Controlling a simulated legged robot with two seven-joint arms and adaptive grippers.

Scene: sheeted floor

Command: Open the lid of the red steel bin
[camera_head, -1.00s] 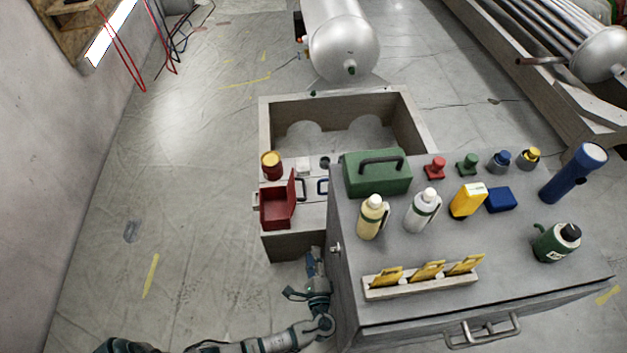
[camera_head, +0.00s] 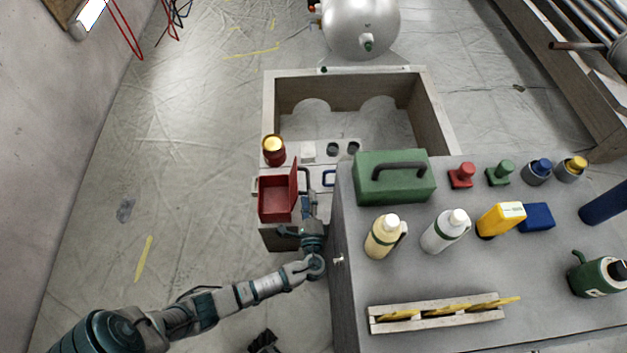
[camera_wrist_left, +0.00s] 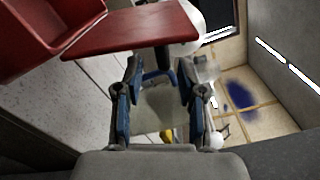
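The red steel bin (camera_head: 275,207) stands on the near end of the grey bench, left of the tool cabinet. Its lid (camera_head: 294,188) stands upright along the bin's right side, so the bin's empty inside shows. In the left wrist view the bin (camera_wrist_left: 45,35) is at top left and the lid (camera_wrist_left: 130,32) crosses the top. My left gripper (camera_head: 309,203) is just right of the lid. In the wrist view its fingers (camera_wrist_left: 158,80) are spread apart below the lid, with a dark handle-like part near the tips. Contact cannot be told. My right gripper is not clearly seen.
The grey cabinet (camera_head: 350,285) is close on the right of my left arm, with a green toolbox (camera_head: 394,190) and bottles on top. A red can with a yellow top (camera_head: 273,151) stands behind the bin. The floor on the left is clear.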

